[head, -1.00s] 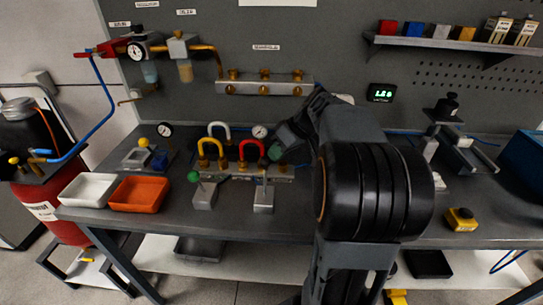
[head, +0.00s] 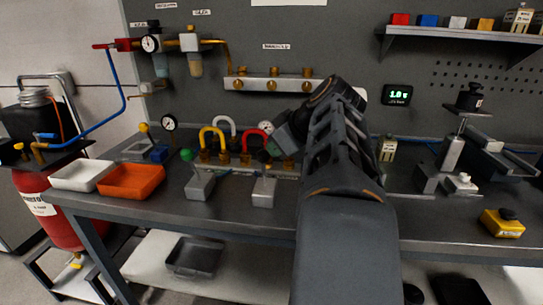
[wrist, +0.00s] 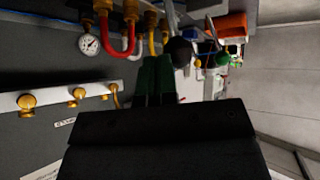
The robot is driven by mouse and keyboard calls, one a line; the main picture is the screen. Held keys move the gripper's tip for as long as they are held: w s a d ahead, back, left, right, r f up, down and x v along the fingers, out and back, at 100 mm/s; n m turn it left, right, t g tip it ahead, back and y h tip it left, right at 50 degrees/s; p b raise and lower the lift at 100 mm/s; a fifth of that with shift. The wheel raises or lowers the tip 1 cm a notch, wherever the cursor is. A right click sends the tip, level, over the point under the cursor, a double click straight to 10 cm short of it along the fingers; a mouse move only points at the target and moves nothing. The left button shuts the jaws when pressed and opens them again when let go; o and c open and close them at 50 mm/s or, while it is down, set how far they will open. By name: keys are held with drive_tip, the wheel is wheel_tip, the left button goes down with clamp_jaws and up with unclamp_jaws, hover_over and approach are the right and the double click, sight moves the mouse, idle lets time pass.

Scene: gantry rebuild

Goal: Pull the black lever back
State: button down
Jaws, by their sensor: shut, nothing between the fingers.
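The black lever is a thin stem with a round black knob (wrist: 180,52). In the wrist view the knob is just right of my fingertips; I cannot tell if they touch. In the head view the lever rises from a grey block (head: 263,193), its dark knob small near my gripper (head: 277,146). My gripper's green fingers (wrist: 153,66) are together and empty in the wrist view. A second lever with a green knob (head: 187,155) stands on another grey block (head: 199,187) to the left; its knob also shows in the wrist view (wrist: 222,59).
Behind the levers are a red hose (head: 255,136), a yellow hose (head: 212,133) and a white hose (head: 225,122) on brass fittings. White (head: 82,176) and orange (head: 131,181) trays lie left. A yellow button box (head: 502,223) sits right on the bench.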

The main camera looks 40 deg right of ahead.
drive_tip(key=shift+s+a+f+t+h+b, duration=0.15)
drive_tip(key=shift+s+a+t+h+b, duration=0.2)
drive_tip(key=shift+b, duration=0.55)
drive_tip(key=shift+w, duration=0.1)
drive_tip(key=s+d+r+p, duration=0.3)
drive_tip(key=s+d+r, duration=0.2)
drive_tip(key=s+r, duration=0.2)
wheel_tip(320, 180, up, 2)
drive_tip(key=shift+s+r, duration=0.1)
drive_tip(key=shift+s, duration=0.05)
idle(0.5)
